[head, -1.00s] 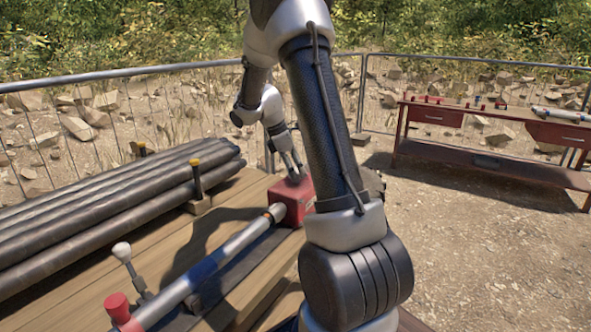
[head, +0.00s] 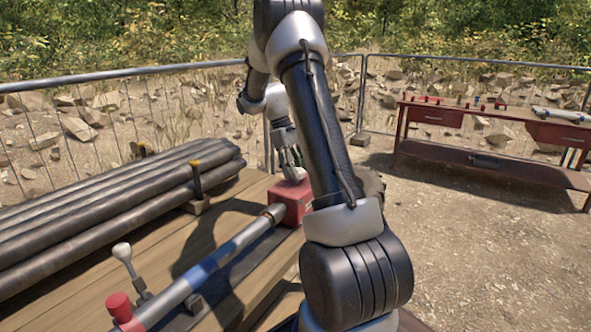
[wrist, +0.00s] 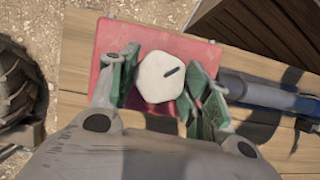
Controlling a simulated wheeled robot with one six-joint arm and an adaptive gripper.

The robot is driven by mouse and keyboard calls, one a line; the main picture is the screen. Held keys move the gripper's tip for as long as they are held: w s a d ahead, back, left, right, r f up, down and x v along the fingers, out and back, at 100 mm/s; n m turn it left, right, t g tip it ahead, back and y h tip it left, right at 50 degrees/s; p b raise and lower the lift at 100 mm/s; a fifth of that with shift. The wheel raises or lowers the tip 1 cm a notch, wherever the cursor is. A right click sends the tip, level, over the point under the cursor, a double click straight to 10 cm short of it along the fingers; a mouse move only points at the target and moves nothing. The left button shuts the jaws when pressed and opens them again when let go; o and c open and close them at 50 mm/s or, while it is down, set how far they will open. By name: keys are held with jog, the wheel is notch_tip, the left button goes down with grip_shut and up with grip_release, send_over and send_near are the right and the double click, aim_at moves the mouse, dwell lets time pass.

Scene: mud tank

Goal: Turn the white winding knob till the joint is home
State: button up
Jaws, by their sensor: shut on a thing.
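The white winding knob (wrist: 158,72) has a faceted rim and one dark line, which points up and to the right in the wrist view. It sits on top of a red box (wrist: 108,50), which is at the far end of the bench in the head view (head: 288,206). My gripper (wrist: 164,82) is shut on the knob, with a green-padded finger on either side. In the head view my gripper (head: 293,165) comes down on the knob from above. A grey and blue pipe (head: 215,257) runs from the box toward the near left, and its joint end meets the box.
A red cap (head: 120,306) and a white-knobbed lever (head: 122,252) stand by the pipe's near end. Dark pipes (head: 110,215) are stacked on the wooden bench, held by yellow-topped posts. A red workbench (head: 480,118) stands at the back right. Bare ground lies between.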

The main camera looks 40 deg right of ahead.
jog(key=m+y, duration=0.1)
jog(key=m, duration=0.2)
jog(key=m+y, duration=0.1)
jog(key=m, duration=0.2)
jog(key=shift+d+m, duration=0.15)
jog(key=shift+m, duration=0.15)
jog(key=m+y, duration=0.1)
jog(key=m, duration=0.1)
jog(key=m+t+y, duration=0.1)
jog(key=m, duration=0.2)
jog(key=shift+d, duration=0.1)
jog(key=shift+m, duration=0.4)
jog(key=o, duration=1)
jog(key=shift+y, duration=0.3)
jog(key=v, duration=1.2)
jog(key=shift+s, duration=0.2)
